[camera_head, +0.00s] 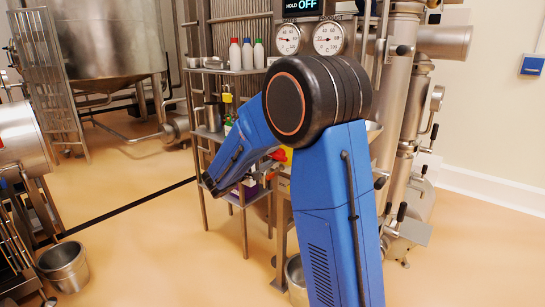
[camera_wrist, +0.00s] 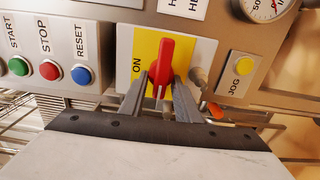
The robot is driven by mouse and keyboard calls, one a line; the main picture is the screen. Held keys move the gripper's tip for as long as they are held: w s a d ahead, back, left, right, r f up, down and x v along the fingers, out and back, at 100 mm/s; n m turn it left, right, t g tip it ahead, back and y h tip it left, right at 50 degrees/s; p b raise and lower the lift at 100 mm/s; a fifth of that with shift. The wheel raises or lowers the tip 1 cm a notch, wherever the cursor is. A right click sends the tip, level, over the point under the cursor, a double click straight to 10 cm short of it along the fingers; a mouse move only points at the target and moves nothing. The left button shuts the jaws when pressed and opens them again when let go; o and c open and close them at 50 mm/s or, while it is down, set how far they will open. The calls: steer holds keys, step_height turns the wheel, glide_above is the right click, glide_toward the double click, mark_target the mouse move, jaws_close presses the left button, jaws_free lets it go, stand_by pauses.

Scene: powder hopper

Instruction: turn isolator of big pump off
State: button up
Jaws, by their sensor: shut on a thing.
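The isolator is a red rotary handle (camera_wrist: 161,62) on a yellow plate (camera_wrist: 143,48) with a white surround, in the middle of the wrist view. The word ON stands at the plate's left edge. The handle lies nearly along the picture's vertical, tilted slightly. My gripper (camera_wrist: 160,88) comes from below, one finger on each side of the handle's lower part, shut on it. The fingers hide some of the plate's lower edge.
Left of the isolator are a green START button (camera_wrist: 19,66), a red STOP button (camera_wrist: 50,70) and a blue RESET button (camera_wrist: 82,75). A yellow JOG button (camera_wrist: 244,65) is to its right. A gauge (camera_wrist: 265,5) sits above. A metal bucket (camera_head: 64,266) stands on the floor.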

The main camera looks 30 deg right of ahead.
steer(key=shift+f, duration=0.1)
steer(key=o, duration=0.7)
steer(key=shift+c, duration=0.2)
steer(key=shift+a, duration=0.1)
steer(key=v, duration=1.7)
steer(key=shift+a, duration=0.15)
steer(key=shift+s, duration=0.15)
